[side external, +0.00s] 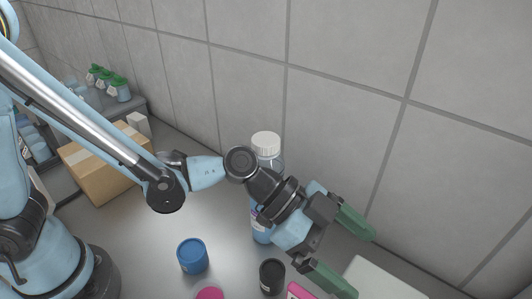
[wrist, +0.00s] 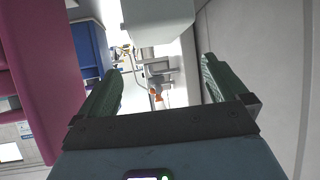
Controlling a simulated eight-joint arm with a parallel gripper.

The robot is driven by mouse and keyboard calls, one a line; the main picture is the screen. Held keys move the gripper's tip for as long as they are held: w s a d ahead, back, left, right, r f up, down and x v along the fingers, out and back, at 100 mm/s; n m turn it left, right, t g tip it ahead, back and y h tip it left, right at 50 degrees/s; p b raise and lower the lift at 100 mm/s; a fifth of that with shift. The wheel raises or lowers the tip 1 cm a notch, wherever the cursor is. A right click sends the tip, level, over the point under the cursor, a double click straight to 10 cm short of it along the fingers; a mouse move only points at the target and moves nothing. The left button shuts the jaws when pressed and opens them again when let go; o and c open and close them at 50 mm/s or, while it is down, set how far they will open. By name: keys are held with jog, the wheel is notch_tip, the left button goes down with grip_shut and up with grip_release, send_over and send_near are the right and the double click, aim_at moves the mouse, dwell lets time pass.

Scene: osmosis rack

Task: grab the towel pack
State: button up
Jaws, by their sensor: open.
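My gripper (side external: 362,265) is open, with its two green fingers apart and nothing between them. The pale, box-shaped thing (side external: 385,280) at the lower right edge of the side external view is probably the towel pack; no label shows and most of it is cut off. It lies just beyond the fingertips. In the wrist view a pale grey-green block (wrist: 158,20), likely the same thing, shows at the top centre, ahead of the gap between the fingers (wrist: 162,70). I cannot tell the exact distance.
A clear bottle with a white cap (side external: 266,145) stands behind my wrist. A blue jar (side external: 192,256), a black jar (side external: 272,277) and pink items (side external: 209,294) stand near the front. A cardboard box (side external: 100,165) is at left. The tiled wall (side external: 340,120) runs close behind.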

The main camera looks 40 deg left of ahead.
aim_at(379, 288)
jog(key=shift+w+d+f, duration=0.25)
jog(key=shift+d+f, duration=0.85)
jog(key=shift+f, duration=0.05)
jog(key=shift+w+d+f, duration=0.2)
jog(key=shift+d+f, duration=0.85)
jog(key=shift+f, duration=0.1)
jog(key=c, duration=1.4)
